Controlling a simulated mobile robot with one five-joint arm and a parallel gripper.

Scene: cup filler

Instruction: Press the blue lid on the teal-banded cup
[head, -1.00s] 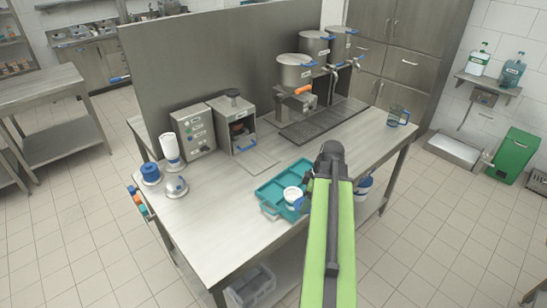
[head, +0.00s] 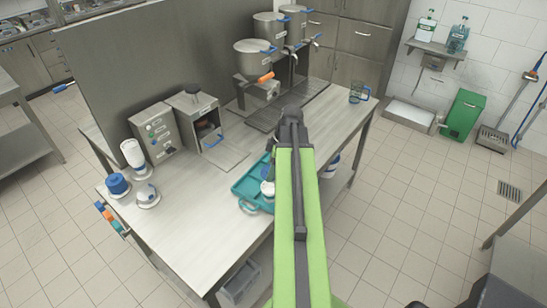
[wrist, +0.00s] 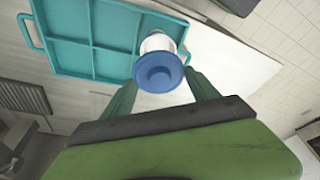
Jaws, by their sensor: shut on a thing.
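In the wrist view, a round blue lid (wrist: 159,73) sits between the two dark green fingers of my gripper (wrist: 162,80), which is shut on it. A white cup (wrist: 158,42) shows just beyond the lid, partly covered by it. I cannot tell whether lid and cup touch, and no teal band shows. In the head view, a white cup (head: 267,188) stands at the teal tray (head: 250,180), partly hidden by my arm. My gripper is mostly hidden behind my arm there.
The steel table (head: 190,220) is clear on its front left. A blue container (head: 118,185), a white bottle (head: 133,153) and a dispenser machine (head: 153,131) stand at its left. Steel pots (head: 258,58) stand at the back. A glass jug (head: 357,92) stands at the far right corner.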

